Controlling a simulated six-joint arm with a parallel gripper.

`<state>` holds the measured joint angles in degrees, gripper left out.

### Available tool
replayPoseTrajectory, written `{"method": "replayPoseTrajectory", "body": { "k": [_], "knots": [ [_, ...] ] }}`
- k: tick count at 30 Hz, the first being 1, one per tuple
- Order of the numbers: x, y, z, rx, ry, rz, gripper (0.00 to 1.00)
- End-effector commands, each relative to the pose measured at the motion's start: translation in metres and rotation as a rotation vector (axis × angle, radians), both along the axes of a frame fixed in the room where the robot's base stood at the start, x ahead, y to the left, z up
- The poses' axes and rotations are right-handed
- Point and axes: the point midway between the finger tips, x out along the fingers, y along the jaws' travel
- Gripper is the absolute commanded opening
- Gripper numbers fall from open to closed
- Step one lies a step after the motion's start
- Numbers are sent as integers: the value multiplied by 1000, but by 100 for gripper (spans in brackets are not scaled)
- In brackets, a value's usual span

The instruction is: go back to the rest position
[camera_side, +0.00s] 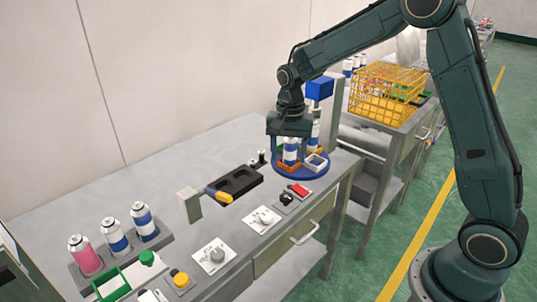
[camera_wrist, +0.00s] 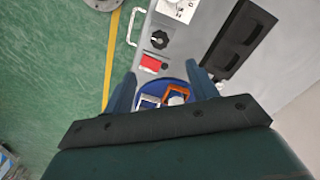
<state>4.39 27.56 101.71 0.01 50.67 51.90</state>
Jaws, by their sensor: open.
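My gripper (camera_side: 289,148) is open, pointing down over the blue round turntable (camera_side: 303,174) at the right end of the workbench. In the side view a blue-and-white can (camera_side: 290,153) shows at the fingers, in an orange holder. I cannot tell whether the fingers touch it. In the wrist view the open fingers of my gripper (camera_wrist: 163,88) spread on both sides of the turntable (camera_wrist: 168,84). An orange holder (camera_wrist: 176,91) and a pale square holder (camera_wrist: 149,101) show between them. The dark gripper body hides what lies nearer.
A blue-topped post (camera_side: 319,89) rises just behind the gripper. A black tray (camera_side: 235,182) and a red button (camera_side: 298,189) are near the turntable. Several cans (camera_side: 115,237) stand in a rack at the left. A yellow wire basket (camera_side: 385,92) sits on the other table.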

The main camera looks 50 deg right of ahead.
Motion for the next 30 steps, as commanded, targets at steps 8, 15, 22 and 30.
{"method": "replayPoseTrajectory", "body": {
  "k": [8, 15, 22, 30],
  "knots": [
    [-1, 0, 2, -1, -3, 5, 58],
    [-13, 3, 24, -4, -34, 60, 58],
    [-43, 9, 65, -14, -96, 182, 58],
    [-88, 17, 107, -40, -175, 346, 58]
  ]
}}
